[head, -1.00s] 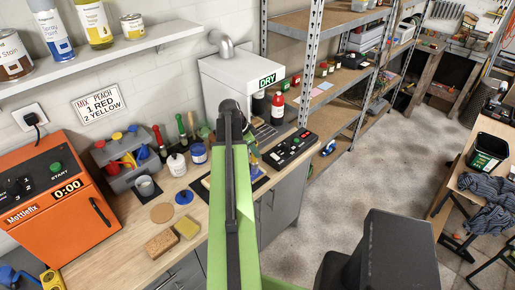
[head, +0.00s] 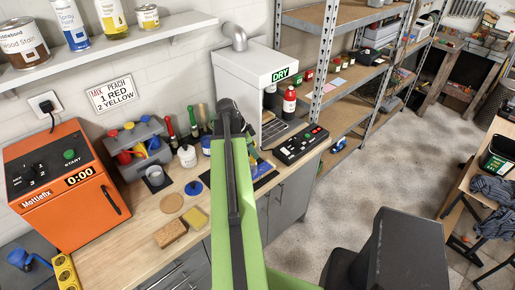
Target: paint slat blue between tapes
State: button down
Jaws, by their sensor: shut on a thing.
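My green arm reaches over the workbench (head: 140,215) in the head view. Its dark upper joint stands in front of the bench, and my gripper is hidden behind the arm, so its jaws do not show. A dark mat (head: 268,181) lies just right of the arm. A small piece with yellow and blue on it shows there, partly covered; I cannot tell whether it is the slat or its tapes. A jar with a blue label (head: 206,145) stands left of the arm, partly hidden by it.
The orange mixer (head: 65,190) stands left, beside a grey dispenser (head: 135,150) with coloured knobs. A cork disc (head: 172,203), a brown block (head: 170,233) and a yellow sponge (head: 195,218) lie nearby. The white DRY box (head: 240,75) and a control panel (head: 301,146) are right.

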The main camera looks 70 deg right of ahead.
jog(key=a, duration=0.1)
jog(key=w+a, duration=0.1)
jog(key=a, duration=0.1)
jog(key=shift+w+a, duration=0.25)
jog(key=shift+w, duration=0.15)
notch_tip(320, 180, up, 6)
jog(key=p, duration=0.6)
notch_tip(320, 180, up, 3)
jog(key=p, duration=0.3)
dwell(0.4)
